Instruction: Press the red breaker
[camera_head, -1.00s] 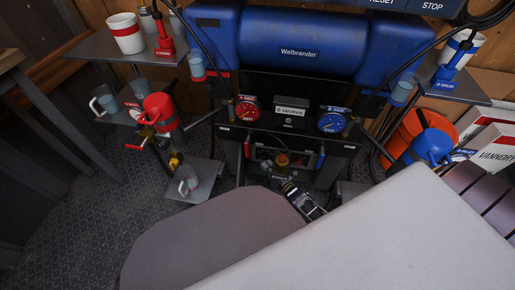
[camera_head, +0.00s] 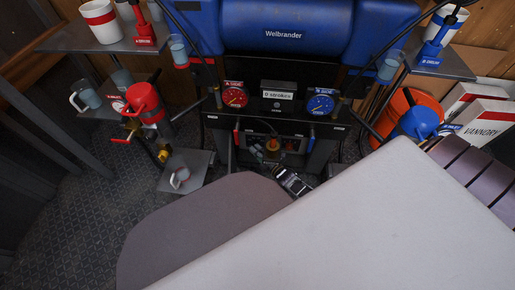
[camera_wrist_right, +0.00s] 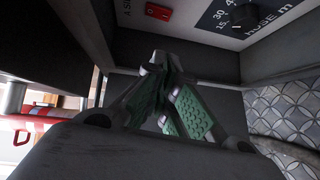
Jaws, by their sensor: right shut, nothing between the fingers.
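The red breaker (camera_wrist_right: 158,11) is a small red rocker switch on a grey panel at the top of the right wrist view. My right gripper (camera_wrist_right: 165,62) is shut and empty, its green-padded fingers pointing toward the panel. Its tips appear just below the breaker in the picture, apart from it. In the head view my right gripper (camera_head: 292,182) is small and dark, low in front of the machine. I cannot make out the breaker in the head view. My left gripper is not in view.
A black dial (camera_wrist_right: 245,18) sits right of the breaker. The blue Welbrander tank (camera_head: 285,35) stands above red (camera_head: 235,97) and blue gauges (camera_head: 320,104). A red pump (camera_head: 146,103) stands left, a blue one (camera_head: 418,121) right. Hoses hang on both sides.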

